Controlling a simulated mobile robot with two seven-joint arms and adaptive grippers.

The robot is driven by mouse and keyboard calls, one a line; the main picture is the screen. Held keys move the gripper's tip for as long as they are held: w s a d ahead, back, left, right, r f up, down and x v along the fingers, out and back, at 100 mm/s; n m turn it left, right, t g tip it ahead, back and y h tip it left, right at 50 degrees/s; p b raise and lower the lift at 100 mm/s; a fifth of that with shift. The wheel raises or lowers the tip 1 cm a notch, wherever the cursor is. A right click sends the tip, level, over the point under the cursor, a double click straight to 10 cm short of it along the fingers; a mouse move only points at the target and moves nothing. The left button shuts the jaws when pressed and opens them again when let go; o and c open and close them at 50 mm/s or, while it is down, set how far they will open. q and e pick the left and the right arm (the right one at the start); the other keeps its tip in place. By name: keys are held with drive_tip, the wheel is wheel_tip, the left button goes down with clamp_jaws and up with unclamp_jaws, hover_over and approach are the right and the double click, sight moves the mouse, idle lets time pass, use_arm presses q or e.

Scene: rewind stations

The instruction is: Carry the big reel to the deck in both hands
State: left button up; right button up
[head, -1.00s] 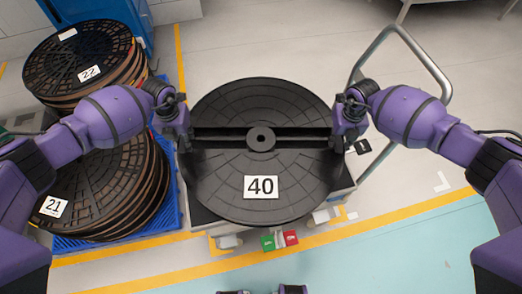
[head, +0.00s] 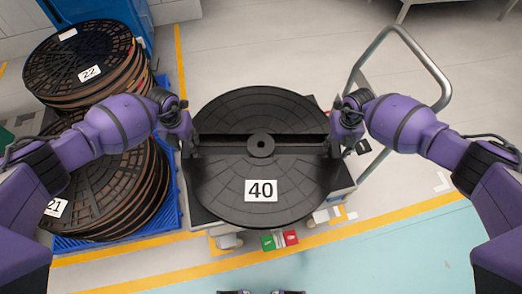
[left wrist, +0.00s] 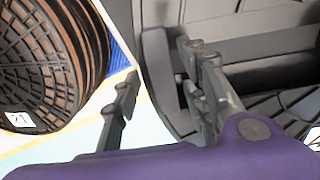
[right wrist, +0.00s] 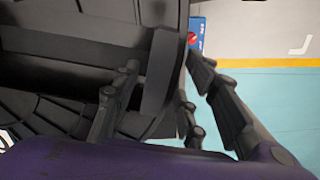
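The big reel (head: 262,109), black and labelled 40, lies flat over the deck (head: 201,214) of a cart, covering most of it. A slot with a round hub crosses its top. My left gripper (head: 187,143) is at the reel's left edge; in the left wrist view its fingers (left wrist: 163,95) stand apart, with a reel wall (left wrist: 160,70) between them and a gap beside the outer finger. My right gripper (head: 333,143) is at the right edge; in the right wrist view its fingers (right wrist: 165,100) are spread either side of a wall (right wrist: 160,70). The reel's underside is hidden.
The cart's grey push handle (head: 432,68) rises at the right. Stacked reels labelled 22 (head: 62,50) and 21 (head: 130,190) stand at the left, the nearer on a blue pallet (head: 85,243). Green and red blocks (head: 279,240) show at the cart's front.

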use_arm(q)
drive_tip(key=shift+d, duration=0.1)
use_arm(e)
drive_tip(key=shift+a, duration=0.1)
drive_tip(key=shift+r, duration=0.1)
use_arm(q)
wheel_tip(320, 180, up, 12)
drive_tip(key=shift+s, duration=0.15)
use_arm(e)
wheel_tip(320, 180, up, 12)
drive_tip(key=shift+s, duration=0.15)
idle(0.4)
idle(0.5)
